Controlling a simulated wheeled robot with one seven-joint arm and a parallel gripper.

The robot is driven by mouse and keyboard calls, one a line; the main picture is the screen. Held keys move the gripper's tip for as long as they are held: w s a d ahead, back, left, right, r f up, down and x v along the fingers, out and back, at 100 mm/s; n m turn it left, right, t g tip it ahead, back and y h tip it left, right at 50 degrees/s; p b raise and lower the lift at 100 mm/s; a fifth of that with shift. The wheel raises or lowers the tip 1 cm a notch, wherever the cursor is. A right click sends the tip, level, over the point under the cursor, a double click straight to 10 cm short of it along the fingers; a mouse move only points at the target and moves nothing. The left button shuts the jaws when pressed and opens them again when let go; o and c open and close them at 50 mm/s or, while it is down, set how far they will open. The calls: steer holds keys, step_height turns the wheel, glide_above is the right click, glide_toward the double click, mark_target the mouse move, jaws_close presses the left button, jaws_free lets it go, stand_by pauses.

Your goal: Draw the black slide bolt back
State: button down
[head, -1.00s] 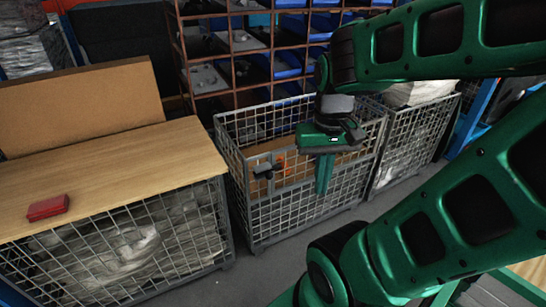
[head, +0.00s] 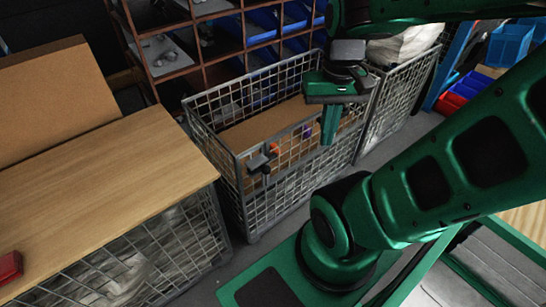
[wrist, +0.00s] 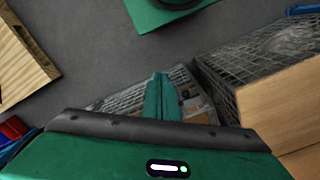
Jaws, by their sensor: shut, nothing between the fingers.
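The black slide bolt (head: 261,160) is on the top front edge of the middle wire cage (head: 243,187), near its left front corner in the head view. How far the bolt is drawn is too small to tell. My gripper (head: 329,138) hangs to the right of the bolt, apart from it, with its green fingers pointing down by the cage's right part. The fingers are together and hold nothing. The wrist view shows the shut fingers (wrist: 160,85) over wire mesh; I cannot make out the bolt there.
A wooden board (head: 110,195) tops the left cage, with a red box (head: 9,267) on it. An orange item (head: 274,149) and cardboard (head: 250,130) show at the middle cage. A rack with blue bins (head: 262,50) stands behind. Grey floor (wrist: 95,50) lies open.

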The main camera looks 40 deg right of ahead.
mark_target(266, 166)
steer(key=w+d+f+m+y, duration=0.2)
steer(key=w+d+f+m, duration=0.2)
steer(key=w+f, duration=0.5)
steer(key=w+d+f+m+y, duration=0.2)
steer(key=w+d+f+m, duration=0.2)
steer(key=w+f+m, duration=0.3)
steer(key=w+f, duration=0.2)
steer(key=w, duration=0.2)
steer(key=shift+d, duration=0.3)
steer(key=a+f, duration=0.7)
steer(key=f, duration=0.2)
steer(key=shift+s+a, duration=0.15)
steer(key=shift+a, duration=0.2)
